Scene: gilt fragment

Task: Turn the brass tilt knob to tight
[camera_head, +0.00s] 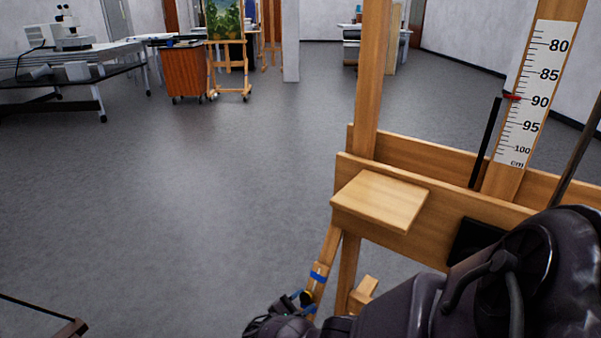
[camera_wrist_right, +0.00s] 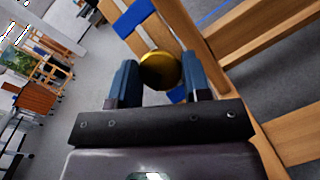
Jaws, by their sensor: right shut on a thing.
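The brass tilt knob (camera_wrist_right: 161,70) is a round gold disc between the two blue fingers of my right gripper (camera_wrist_right: 160,82) in the right wrist view. The fingers are shut on it from both sides. In the head view my right gripper (camera_head: 304,300) is low in the middle, at the easel's lower wooden strut (camera_head: 320,268) with its blue band. A little of the knob shows there, mostly hidden by the gripper. Any tight marking is not readable. My left gripper does not show.
The wooden easel stands at the right, with a ledge (camera_head: 381,200) and a centimetre scale (camera_head: 538,95) with a red pointer. A bench with a microscope (camera_head: 72,35), an orange cabinet (camera_head: 184,73) and a painting on an easel stand at the back. Open grey floor (camera_head: 180,190) lies left.

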